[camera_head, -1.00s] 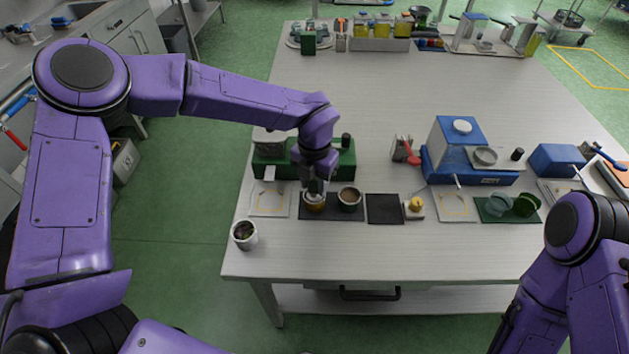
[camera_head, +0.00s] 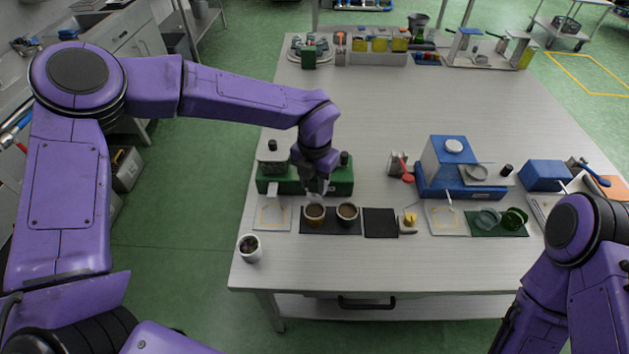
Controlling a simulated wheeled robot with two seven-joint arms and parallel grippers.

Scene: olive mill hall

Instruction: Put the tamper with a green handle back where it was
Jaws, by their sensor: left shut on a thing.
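My left gripper (camera_head: 318,192) points down over the near left part of the table (camera_head: 470,265), just behind and above a brown-filled cup (camera_head: 314,214). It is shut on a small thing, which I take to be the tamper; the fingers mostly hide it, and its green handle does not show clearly. A second brown-filled cup (camera_head: 347,211) stands just right of the first on the same dark mat (camera_head: 331,229). An empty black mat (camera_head: 380,224) lies to the right.
A green machine (camera_head: 341,184) stands close behind the cups. A blue scale (camera_head: 455,186) stands farther right. A white pot (camera_head: 249,247) is near the left front edge. The table's middle is clear.

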